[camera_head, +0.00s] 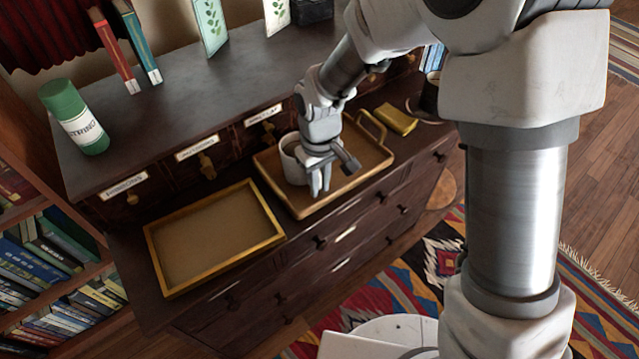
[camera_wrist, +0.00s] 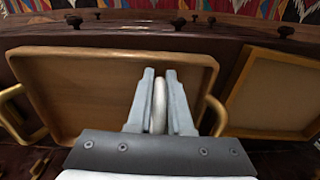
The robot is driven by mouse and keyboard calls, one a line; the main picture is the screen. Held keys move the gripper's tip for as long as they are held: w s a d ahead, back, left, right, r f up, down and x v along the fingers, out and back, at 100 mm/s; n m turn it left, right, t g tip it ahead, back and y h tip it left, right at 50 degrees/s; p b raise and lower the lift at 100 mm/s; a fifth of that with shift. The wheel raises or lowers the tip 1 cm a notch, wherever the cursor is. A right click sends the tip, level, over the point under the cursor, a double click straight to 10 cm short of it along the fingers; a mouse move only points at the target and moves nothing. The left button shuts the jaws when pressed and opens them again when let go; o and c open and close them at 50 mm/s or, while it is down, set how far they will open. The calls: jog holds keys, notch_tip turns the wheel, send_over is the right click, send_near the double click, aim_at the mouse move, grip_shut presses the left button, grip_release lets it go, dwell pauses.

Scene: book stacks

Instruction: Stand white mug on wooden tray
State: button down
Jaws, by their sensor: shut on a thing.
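The white mug (camera_head: 291,160) is upright at the left part of the wooden tray (camera_head: 301,212), which has raised edges and a loop handle at each end. I cannot tell whether its base touches the tray floor. My gripper (camera_head: 318,182) is at the mug's near right side, shut on it. In the wrist view, my gripper (camera_wrist: 159,100) has a narrow white part of the mug (camera_wrist: 159,106) between its two fingers. The rest of the mug is hidden there. The tray (camera_wrist: 85,95) shows behind the fingers, its floor bare to the left.
A shallow, handleless wooden tray (camera_head: 215,240) lies empty to the left. A yellow object (camera_head: 396,120) and a dark mug (camera_head: 428,100) are to the right. A green-capped canister (camera_head: 75,116), books (camera_head: 115,50) and leaf-print cards (camera_head: 210,25) stand on the upper shelf.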

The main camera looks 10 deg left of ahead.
jog(key=shift+f, duration=0.15)
jog(key=c, duration=0.8)
grip_release()
jog(key=shift+r, duration=0.2)
notch_tip(320, 180, up, 12)
jog(key=p, duration=0.3)
jog(key=shift+d+r, duration=0.1)
